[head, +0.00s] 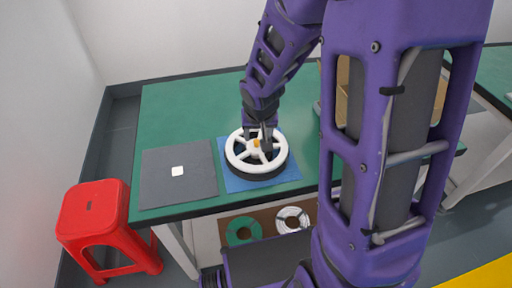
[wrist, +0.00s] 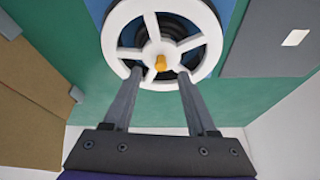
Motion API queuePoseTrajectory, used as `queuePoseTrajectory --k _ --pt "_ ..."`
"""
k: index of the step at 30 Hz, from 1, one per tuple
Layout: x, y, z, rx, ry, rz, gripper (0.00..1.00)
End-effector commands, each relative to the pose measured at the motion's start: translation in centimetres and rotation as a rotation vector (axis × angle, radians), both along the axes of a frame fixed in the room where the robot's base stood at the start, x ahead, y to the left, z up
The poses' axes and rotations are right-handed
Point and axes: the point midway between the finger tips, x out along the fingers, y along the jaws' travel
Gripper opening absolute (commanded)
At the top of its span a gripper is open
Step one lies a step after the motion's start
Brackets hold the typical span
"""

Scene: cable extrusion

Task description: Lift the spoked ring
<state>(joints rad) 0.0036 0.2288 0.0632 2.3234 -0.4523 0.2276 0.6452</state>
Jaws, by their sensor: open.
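The white spoked ring (head: 238,160) lies flat on top of a dark round base, over a blue mat (head: 287,182) on the green table. A small orange-yellow peg (head: 256,143) shows at its hub. In the wrist view the spoked ring (wrist: 205,20) fills the top middle, with the peg (wrist: 160,63) at its centre. My gripper (head: 258,136) is over the ring from above. In the wrist view my gripper (wrist: 159,74) is open, its two fingers on either side of the peg and overlapping the near part of the ring. I cannot tell whether the fingertips touch the ring.
A grey mat (head: 160,190) with a small white square (head: 177,171) lies left of the blue mat. A cardboard box (head: 343,95) stands at the right, partly behind my arm. A red stool (head: 95,212) stands at the left. Green and white coils (head: 243,230) sit below the table edge.

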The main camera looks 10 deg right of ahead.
Motion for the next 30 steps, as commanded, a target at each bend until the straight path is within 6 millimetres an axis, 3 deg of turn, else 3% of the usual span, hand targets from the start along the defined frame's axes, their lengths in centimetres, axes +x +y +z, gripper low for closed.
queuePoseTrajectory --k 1,6,14,23,24,30 --pt "0.3 0.0 -1.4 0.000 0.002 0.001 0.57" --pt "1.3 -0.1 -3.5 0.000 0.001 0.000 0.57" --pt "1.5 -0.1 -3.5 0.000 0.000 0.001 0.57" --pt "1.5 -0.1 -3.4 0.000 0.000 0.001 0.04" --pt "1.5 -0.1 -3.4 0.000 0.000 0.001 0.00" --pt "1.4 -0.1 -3.4 0.000 0.000 0.001 0.00"
